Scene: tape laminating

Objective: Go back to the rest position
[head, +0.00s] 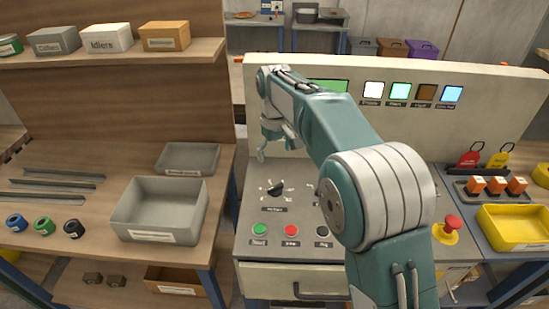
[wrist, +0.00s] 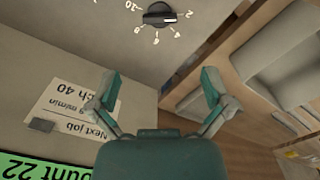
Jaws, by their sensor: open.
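My gripper (head: 272,140) is in front of the control panel, left of its middle, with the fingers pointing down and to the left. In the wrist view the gripper (wrist: 158,92) is open, with two green-and-grey fingers spread apart and nothing between them. The black rotary knob (head: 276,188) is on the sloped console below my gripper, and it also shows at the top of the wrist view (wrist: 158,15). A paper job note (wrist: 75,108) and part of a green display (wrist: 40,166) show in the wrist view. My forearm hides part of the panel in the head view.
Left of the console, a wooden bench holds a large grey bin (head: 160,208) and a smaller grey tray (head: 188,158). Green, red and black buttons line the console's front, with a red emergency button (head: 452,223) at right. A yellow tray (head: 515,227) stands further right.

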